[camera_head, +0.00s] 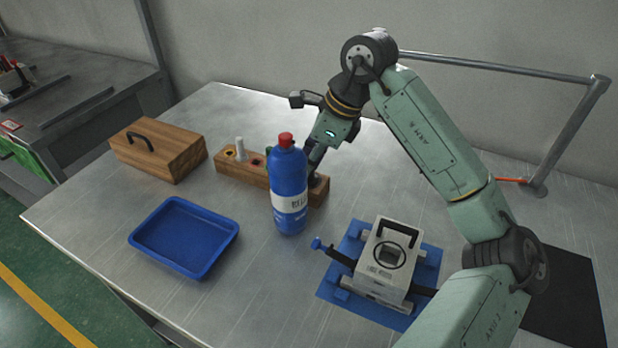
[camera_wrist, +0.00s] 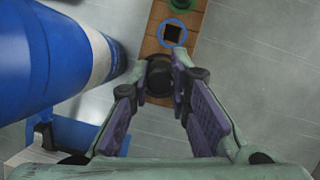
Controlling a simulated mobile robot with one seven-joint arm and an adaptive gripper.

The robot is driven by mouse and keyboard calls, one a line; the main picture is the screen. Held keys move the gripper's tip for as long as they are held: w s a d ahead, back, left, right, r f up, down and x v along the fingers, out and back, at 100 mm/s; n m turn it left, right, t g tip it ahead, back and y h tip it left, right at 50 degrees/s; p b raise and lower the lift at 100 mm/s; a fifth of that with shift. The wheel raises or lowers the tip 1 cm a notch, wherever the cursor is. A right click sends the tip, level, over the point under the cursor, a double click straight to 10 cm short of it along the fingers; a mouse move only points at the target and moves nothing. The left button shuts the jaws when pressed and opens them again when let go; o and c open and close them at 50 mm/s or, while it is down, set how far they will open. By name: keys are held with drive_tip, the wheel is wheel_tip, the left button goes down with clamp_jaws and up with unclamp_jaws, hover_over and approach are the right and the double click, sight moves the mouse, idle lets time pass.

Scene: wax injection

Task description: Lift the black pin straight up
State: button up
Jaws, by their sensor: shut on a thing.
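The black pin (camera_wrist: 159,76) is a dark round shape between my fingertips in the wrist view, over the near end of the wooden block (camera_wrist: 150,43). My gripper (camera_wrist: 155,82) is shut on it, pointing down. In the head view my gripper (camera_head: 313,166) is at the right end of the wooden block (camera_head: 230,172), partly hidden behind the blue bottle. The pin is hard to make out there. I cannot tell whether its lower end is in its hole.
The blue bottle (camera_head: 288,190) with a red cap stands close by my gripper. A white pin (camera_head: 240,148) stands in the block. A blue tray (camera_head: 186,237), a lidded wooden box (camera_head: 157,150) and a white mold (camera_head: 386,262) on a blue plate stand around.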

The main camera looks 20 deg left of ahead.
clamp_jaws()
